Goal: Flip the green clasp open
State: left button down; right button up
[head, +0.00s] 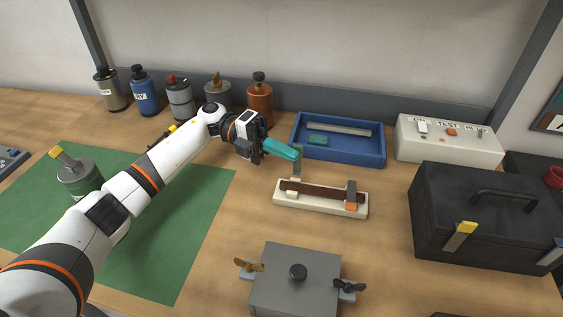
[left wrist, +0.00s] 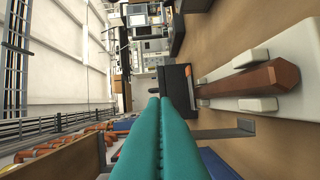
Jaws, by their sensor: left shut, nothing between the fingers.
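A cream base (head: 320,205) holds a dark brown bar (head: 325,193); the bar also shows in the left wrist view (left wrist: 255,82). At the base's left end a grey clasp arm (head: 297,166) stands upright off the bar. I take it for the green clasp, but its tip is hidden behind my fingers and I see no green on it. My left gripper (head: 285,149) is shut and empty, its teal fingers pressed together at the top of that arm. I cannot tell if they touch it. A second clasp with an orange tip (head: 351,206) lies across the bar's right end. My right gripper is out of view.
A blue tray (head: 345,155) lies behind the base. Several canisters line the wall. Bare wood lies around the base.

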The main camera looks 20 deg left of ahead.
pick_arm(q)
jog(key=shift+a, duration=0.1)
jog(key=b+v, duration=0.3)
jog(key=v, duration=0.9)
jog(key=shift+b, duration=0.4)
